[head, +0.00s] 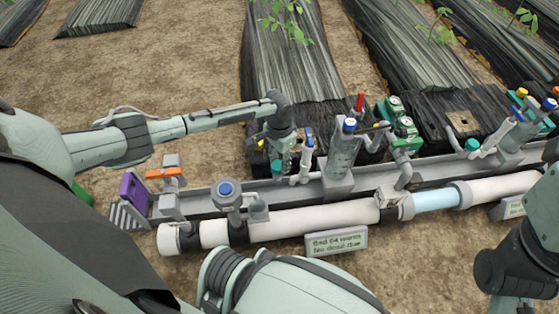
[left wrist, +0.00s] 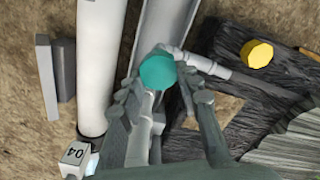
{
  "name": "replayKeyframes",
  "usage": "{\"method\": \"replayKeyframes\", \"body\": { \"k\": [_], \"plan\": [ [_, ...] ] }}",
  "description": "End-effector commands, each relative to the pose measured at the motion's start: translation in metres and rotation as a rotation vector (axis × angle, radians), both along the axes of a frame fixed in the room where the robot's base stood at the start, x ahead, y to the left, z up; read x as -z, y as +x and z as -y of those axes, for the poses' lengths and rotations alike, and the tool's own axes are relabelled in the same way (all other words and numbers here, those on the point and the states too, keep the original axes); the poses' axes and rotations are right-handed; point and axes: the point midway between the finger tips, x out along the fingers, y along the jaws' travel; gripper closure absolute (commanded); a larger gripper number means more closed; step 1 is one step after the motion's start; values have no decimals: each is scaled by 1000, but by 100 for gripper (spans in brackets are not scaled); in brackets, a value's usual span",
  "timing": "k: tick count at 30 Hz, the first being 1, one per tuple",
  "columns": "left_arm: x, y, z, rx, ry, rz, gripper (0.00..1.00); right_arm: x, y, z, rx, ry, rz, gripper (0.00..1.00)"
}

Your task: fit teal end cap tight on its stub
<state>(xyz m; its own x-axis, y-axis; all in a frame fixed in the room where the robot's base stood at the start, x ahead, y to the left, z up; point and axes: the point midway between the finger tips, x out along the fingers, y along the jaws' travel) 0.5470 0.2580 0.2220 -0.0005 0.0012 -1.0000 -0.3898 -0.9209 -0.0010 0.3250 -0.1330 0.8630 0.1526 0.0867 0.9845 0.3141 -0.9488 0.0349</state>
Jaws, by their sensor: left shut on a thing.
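The teal end cap (head: 277,167) is at the tips of my left gripper (head: 281,150), beside the left end of a white pipe fitting (head: 298,179). In the left wrist view the teal cap (left wrist: 157,72) shows its round face between the two grey fingers (left wrist: 163,105), which are shut on it. A pale pipe runs close behind the cap, and the cap hides the stub. I cannot tell whether they touch or how far the cap is on. Part of my right gripper (head: 511,302) shows at the bottom right edge, its jaws unclear.
A grey rail (head: 365,180) carries a grey filter body (head: 341,155), green valves (head: 404,132) and blue-topped fittings. Another teal cap (head: 472,145) sits farther right. A thick white pipe (head: 315,219) and a sign (head: 337,242) lie in front. A yellow cap (left wrist: 257,53) shows beside the rail.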

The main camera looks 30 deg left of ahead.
Motion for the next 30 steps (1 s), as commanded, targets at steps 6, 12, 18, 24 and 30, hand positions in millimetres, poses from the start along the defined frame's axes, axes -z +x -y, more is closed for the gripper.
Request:
{"method": "replayKeyframes", "body": {
  "k": [6, 12, 18, 24, 30],
  "plan": [
    [7, 0, 0, 0, 0, 0, 82, 1, 0, 0, 0, 0, 0, 41],
    [9, 0, 0, 1, 0, 1, 82, 1, 0, 0, 0, 0, 0, 41],
    [9, 0, 0, 1, 0, 0, 82, 1, 0, 0, 0, 0, 0, 41],
    [11, 0, 0, 0, -1, -1, 82, 0, 0, 0, 0, 0, 0, 41],
    [15, -1, 0, 0, -1, -1, 82, -1, 0, 0, 0, 0, -1, 41]
  ]
}}
